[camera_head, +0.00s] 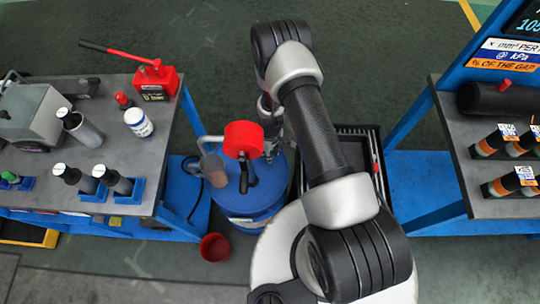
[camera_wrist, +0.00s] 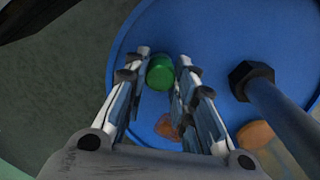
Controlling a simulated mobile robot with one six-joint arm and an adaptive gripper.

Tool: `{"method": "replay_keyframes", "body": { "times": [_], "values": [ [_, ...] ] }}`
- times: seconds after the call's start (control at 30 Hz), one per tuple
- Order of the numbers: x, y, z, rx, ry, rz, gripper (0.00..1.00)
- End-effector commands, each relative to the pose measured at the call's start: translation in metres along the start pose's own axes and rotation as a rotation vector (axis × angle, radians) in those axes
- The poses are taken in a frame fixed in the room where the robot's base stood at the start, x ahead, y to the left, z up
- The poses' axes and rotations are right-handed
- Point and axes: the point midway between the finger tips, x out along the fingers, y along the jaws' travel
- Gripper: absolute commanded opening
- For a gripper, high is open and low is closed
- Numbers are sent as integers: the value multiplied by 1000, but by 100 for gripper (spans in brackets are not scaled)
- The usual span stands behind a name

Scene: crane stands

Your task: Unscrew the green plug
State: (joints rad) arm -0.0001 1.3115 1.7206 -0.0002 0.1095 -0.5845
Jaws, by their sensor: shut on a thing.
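The green plug (camera_wrist: 160,73) sits between the tips of my gripper's two fingers (camera_wrist: 164,58) in the wrist view. The fingers are shut on it, one on each side. Below it is the blue round top of a drum (camera_wrist: 215,35). In the head view the blue drum (camera_head: 262,212) stands on the floor between the two benches, partly behind my arm. The plug is hidden in the head view. I cannot tell from these frames how far the plug sits in the drum top.
A dark bolt-like fitting with a blue bar (camera_wrist: 275,105) stands close to the right of my fingers. A red-headed part (camera_head: 243,138) rises above the drum. A left bench (camera_head: 60,150) holds cylinders and tools. A red bucket (camera_head: 215,247) stands on the floor.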

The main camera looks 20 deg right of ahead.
Motion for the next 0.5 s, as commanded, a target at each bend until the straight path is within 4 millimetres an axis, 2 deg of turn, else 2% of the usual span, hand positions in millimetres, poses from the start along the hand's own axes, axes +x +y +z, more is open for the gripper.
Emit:
{"method": "replay_keyframes", "body": {
  "times": [0.3,0.5],
  "values": [
    [0,0,0,-26,1,0,0],
    [0,0,-1,-277,1,1,0]
  ]
}}
